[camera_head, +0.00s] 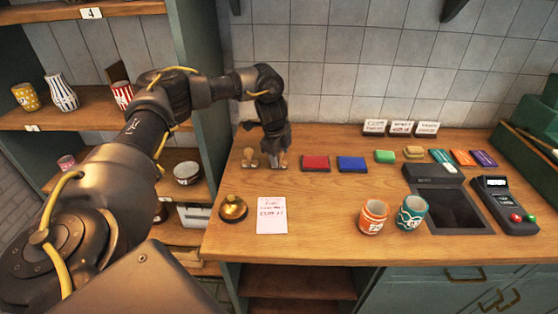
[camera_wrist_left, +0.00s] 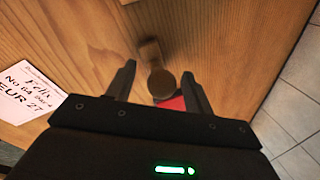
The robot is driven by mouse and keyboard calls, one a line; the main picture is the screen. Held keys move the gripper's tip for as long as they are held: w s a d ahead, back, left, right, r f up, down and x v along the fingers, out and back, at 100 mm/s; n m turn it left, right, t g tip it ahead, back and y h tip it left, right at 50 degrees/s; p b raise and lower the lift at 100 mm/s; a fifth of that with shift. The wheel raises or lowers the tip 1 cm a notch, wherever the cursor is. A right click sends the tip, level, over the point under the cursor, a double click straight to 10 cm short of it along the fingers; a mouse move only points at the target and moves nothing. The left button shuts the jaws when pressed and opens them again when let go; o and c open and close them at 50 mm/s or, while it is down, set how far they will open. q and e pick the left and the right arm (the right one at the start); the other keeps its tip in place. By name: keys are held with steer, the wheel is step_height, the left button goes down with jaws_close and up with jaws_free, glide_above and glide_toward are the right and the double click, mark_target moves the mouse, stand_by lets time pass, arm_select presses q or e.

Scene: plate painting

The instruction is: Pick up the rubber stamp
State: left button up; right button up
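A wooden rubber stamp (camera_wrist_left: 161,83) with a round brown handle stands on the wooden counter. In the left wrist view it lies between the two spread fingers of my left gripper (camera_wrist_left: 161,82), with gaps on both sides. In the head view my left gripper (camera_head: 274,160) points down at this stamp (camera_head: 284,158) and partly hides it. The left gripper is open and holds nothing. My right gripper is not seen.
A red ink pad (camera_head: 315,162) and a blue one (camera_head: 351,164) lie right of the gripper. A price card (camera_head: 272,215) and brass bell (camera_head: 233,208) lie in front. Orange (camera_head: 373,216) and teal (camera_head: 411,213) cups stand front right. The tiled wall (camera_head: 345,60) is behind.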

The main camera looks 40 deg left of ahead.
arm_select(q)
steer(key=shift+w, duration=0.1)
steer(key=c, duration=1)
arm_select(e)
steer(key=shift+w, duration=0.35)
arm_select(q)
steer(key=shift+o, duration=0.2)
steer(key=shift+r+b, duration=0.4)
steer(key=shift+r, duration=0.25)
steer(key=shift+r+b, duration=0.3)
steer(key=shift+r, duration=0.3)
steer(key=s+d+r+p, duration=0.1)
steer(key=s+d+r, duration=0.5)
steer(key=s+r, duration=0.4)
steer(key=s, duration=0.2)
steer(key=shift+s+r+p, duration=0.25)
steer(key=shift+s+p, duration=0.15)
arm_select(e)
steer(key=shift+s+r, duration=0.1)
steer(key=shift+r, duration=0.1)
